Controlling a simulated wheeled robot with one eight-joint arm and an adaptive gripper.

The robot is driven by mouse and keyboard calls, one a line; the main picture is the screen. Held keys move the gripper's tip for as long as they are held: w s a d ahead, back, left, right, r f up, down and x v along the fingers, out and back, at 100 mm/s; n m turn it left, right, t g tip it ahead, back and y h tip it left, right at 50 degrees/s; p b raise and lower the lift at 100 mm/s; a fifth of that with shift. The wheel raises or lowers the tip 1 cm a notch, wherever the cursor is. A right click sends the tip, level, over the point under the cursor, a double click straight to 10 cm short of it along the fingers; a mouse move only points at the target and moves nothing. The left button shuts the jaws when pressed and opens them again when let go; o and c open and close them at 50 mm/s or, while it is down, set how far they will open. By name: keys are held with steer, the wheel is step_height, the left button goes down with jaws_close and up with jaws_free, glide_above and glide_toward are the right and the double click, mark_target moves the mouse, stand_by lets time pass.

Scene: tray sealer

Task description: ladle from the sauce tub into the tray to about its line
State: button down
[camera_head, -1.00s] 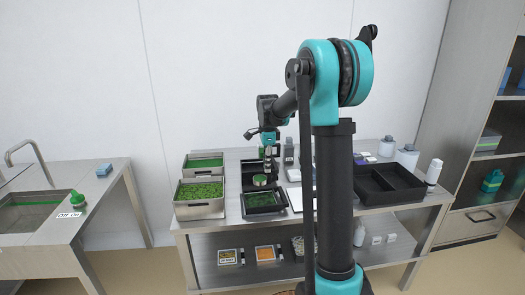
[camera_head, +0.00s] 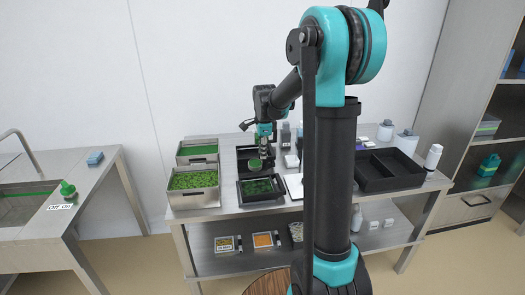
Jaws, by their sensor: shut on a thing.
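My gripper (camera_head: 264,141) is shut on the ladle, whose round bowl (camera_head: 255,164) shows green sauce. The ladle's handle is mostly hidden by the gripper. The bowl is over the back edge of the black tray (camera_head: 241,204). That tray has green contents spread inside; its fill line is too small to make out. Two steel tubs stand left of the tray: a back one with smooth green sauce (camera_head: 197,150) and a front one with lumpy green pieces (camera_head: 193,179).
A black divided tray (camera_head: 388,170) stands at the right of the steel table (camera_head: 228,212), with white bottles (camera_head: 408,142) behind it. A sink counter (camera_head: 30,228) is at the far left. Small labelled packs (camera_head: 262,240) lie on the lower shelf.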

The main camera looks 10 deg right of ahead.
steer(key=s+g, duration=0.4)
steer(key=s, duration=0.3)
steer(key=shift+s, duration=0.3)
stand_by(0.3)
